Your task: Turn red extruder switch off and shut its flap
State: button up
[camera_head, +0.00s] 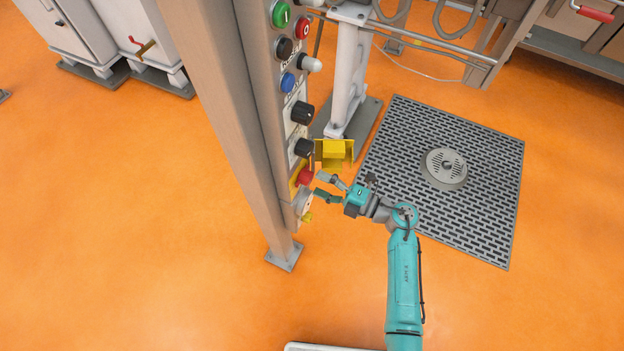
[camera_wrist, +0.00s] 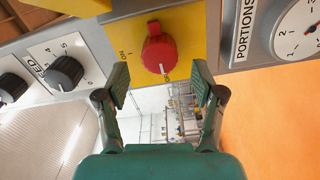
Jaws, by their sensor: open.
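The red switch (camera_head: 305,176) sits on a yellow plate low on the control column. In the wrist view, the red switch (camera_wrist: 159,52) has a raised grip and a pale mark near its lower end. An ON label is at its left; its exact setting is hard to read. The yellow flap (camera_head: 335,152) stands open, sticking out from the column just above the switch; a yellow part of it (camera_wrist: 72,5) shows at the wrist view's top left. My gripper (camera_head: 322,184) is open and empty, facing the switch. The fingers (camera_wrist: 160,84) are spread either side below it, apart from it.
Black dials (camera_head: 303,148) and several buttons line the column above. A PORTIONS dial (camera_wrist: 298,32) is beside the switch, with a small yellow part (camera_head: 307,217) below. A grey floor grate (camera_head: 470,215) lies to the right. Orange floor in front is clear.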

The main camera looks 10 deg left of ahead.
jog(key=v, duration=0.8)
dwell(0.4)
jog(key=s+d+r+m+t+h, duration=0.3)
jog(key=s+d+r+m+h, duration=0.1)
jog(key=s+m, duration=0.6)
jog(key=s+d+r+m+t+h, duration=0.2)
jog(key=s+d+r+m+h, duration=0.2)
jog(key=s+m+h, duration=0.3)
jog(key=s+d+r+m+t+h, duration=0.3)
jog(key=s+m+h, duration=0.3)
jog(key=s+m, duration=0.7)
jog(key=s+d+r, duration=0.1)
jog(key=s, duration=0.4)
jog(key=shift+s+d+r+t, duration=0.3)
jog(key=shift+r, duration=0.05)
